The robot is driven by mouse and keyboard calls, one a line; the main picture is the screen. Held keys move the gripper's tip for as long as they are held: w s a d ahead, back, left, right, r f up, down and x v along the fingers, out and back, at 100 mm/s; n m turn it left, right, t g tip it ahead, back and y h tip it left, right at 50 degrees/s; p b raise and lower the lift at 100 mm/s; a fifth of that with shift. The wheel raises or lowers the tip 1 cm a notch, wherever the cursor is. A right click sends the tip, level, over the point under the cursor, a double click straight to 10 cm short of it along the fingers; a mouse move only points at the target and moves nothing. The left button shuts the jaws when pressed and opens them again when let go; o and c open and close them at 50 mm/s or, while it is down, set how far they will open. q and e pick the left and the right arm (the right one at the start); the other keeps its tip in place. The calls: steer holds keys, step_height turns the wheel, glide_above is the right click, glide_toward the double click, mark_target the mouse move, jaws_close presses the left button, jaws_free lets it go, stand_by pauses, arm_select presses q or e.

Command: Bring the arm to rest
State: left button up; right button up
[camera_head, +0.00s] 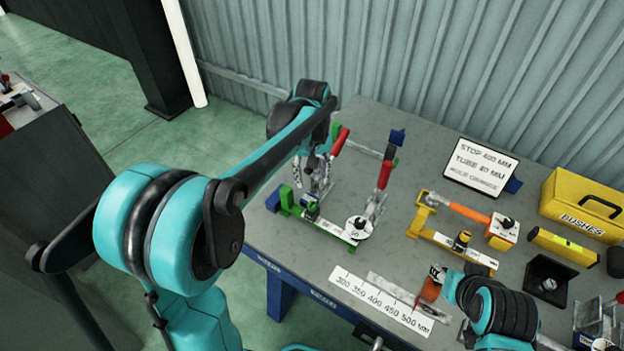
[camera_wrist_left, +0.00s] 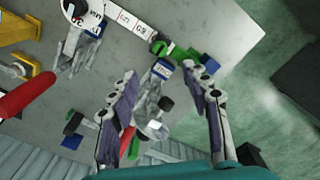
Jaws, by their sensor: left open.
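My left arm (camera_head: 290,140) reaches in from the left over the table. Its gripper (camera_head: 319,176) is over the green-cornered fixture (camera_head: 335,231), among its clamps. In the left wrist view the two fingers (camera_wrist_left: 163,92) stand wide apart, with a metal clamp part (camera_wrist_left: 150,98) of the fixture showing between them. I cannot tell whether a finger touches it. My right arm (camera_head: 495,305) is bent low at the front right of the table. I cannot make out its fingertips.
Red clamp handles (camera_head: 385,174) rise close beside the left gripper. A yellow fixture (camera_head: 455,245) with an orange handle, a yellow BUSHES box (camera_head: 585,204), a sign (camera_head: 481,168) and a length scale (camera_head: 381,300) share the grey table (camera_head: 425,150). A corrugated wall (camera_head: 400,55) stands behind.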

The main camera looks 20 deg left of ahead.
stand_by(0.3)
arm_select(q)
steer(key=s+r+m+t, duration=0.1)
steer(key=s+m+t, duration=0.5)
steer(key=s, duration=1.2)
steer(key=shift+d+t, duration=0.25)
steer(key=shift+t, duration=0.35)
